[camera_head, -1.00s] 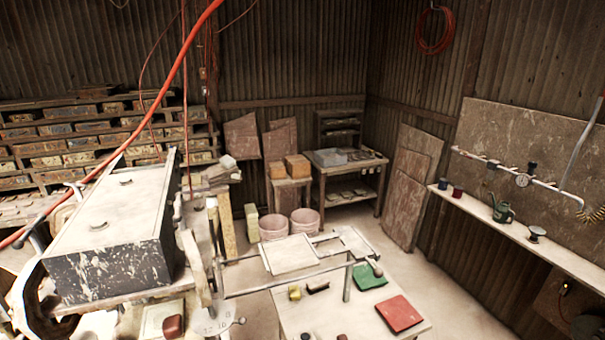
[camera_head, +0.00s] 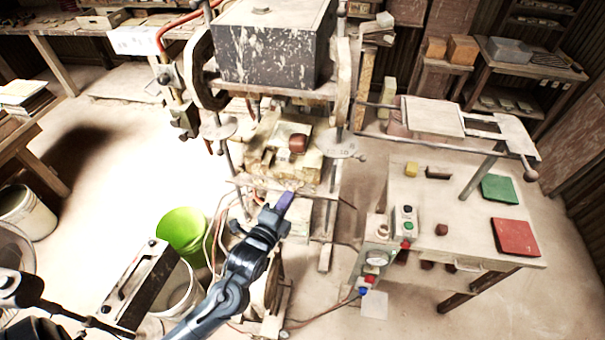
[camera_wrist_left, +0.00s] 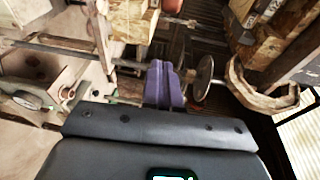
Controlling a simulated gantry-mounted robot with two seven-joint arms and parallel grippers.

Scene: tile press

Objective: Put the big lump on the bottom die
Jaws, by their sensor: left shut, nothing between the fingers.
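The big reddish-brown lump (camera_head: 298,143) rests on the pale bottom die (camera_head: 282,137) in the press, below the dark upper block. It appears to sit toward the die's right side. My left gripper (camera_head: 286,200) has purple fingers, shut and empty, in front of and below the die, apart from the lump. In the left wrist view the shut purple fingers (camera_wrist_left: 165,85) point toward the press, and a reddish patch at the top edge looks like the lump (camera_wrist_left: 172,5). My right gripper is not in view.
The press's dark upper block (camera_head: 270,50) hangs over the die between side posts. On the right, a table (camera_head: 400,200) holds a smaller lump (camera_head: 441,229), a green tile (camera_head: 499,189), a red tile (camera_head: 515,237) and a control box (camera_head: 405,222). A green bucket (camera_head: 182,232) stands left.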

